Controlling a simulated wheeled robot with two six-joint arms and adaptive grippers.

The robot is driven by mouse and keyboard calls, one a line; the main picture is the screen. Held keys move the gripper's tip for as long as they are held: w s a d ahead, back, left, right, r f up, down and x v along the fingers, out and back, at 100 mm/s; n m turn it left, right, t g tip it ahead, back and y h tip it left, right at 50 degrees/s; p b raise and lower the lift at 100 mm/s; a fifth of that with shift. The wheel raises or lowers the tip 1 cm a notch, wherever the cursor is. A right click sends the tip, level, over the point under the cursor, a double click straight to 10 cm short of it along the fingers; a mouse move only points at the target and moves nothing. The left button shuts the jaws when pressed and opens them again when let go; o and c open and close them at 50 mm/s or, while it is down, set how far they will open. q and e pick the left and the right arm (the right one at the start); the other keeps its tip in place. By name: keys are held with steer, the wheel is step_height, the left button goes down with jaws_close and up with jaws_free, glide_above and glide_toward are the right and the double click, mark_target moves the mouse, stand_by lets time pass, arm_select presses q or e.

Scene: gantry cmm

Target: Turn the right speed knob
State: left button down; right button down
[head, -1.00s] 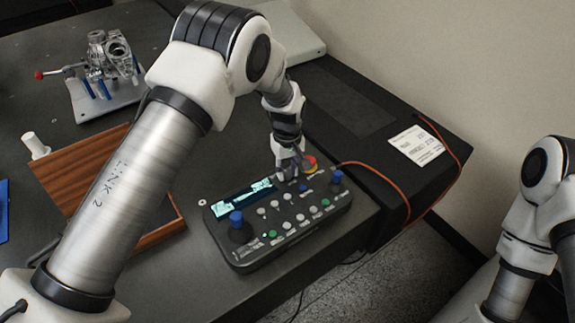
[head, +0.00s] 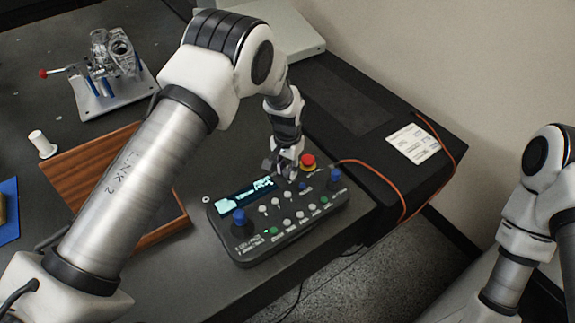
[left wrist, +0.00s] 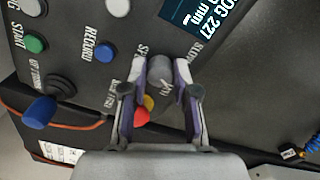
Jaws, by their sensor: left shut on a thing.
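The control box (head: 300,228) with its lit display (head: 247,196) lies at the table's right front corner. In the left wrist view a grey round knob (left wrist: 160,69) stands beside the display, with partly hidden lettering around it. My left gripper (head: 287,173) points down at the box's far side, just left of the red stop button (head: 308,160). In the left wrist view my left gripper's fingertips (left wrist: 161,75) are on either side of the knob, and it is shut on it. The gripper hides this knob in the head view. My right gripper is out of view.
Blue-topped joysticks (head: 238,218) (head: 335,175) stand up at both ends of the box. Several small buttons lie between them. An orange cable (head: 385,177) runs right over a black surface. A wooden tray (head: 85,170) and a metal fixture (head: 112,75) are to the left.

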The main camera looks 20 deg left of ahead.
mark_target(287, 170)
arm_select(q)
steer(key=shift+m+p, duration=0.5)
steer(key=shift+m, duration=1.8)
steer(key=c, duration=0.9)
jaws_free()
step_height(287, 170, up, 12)
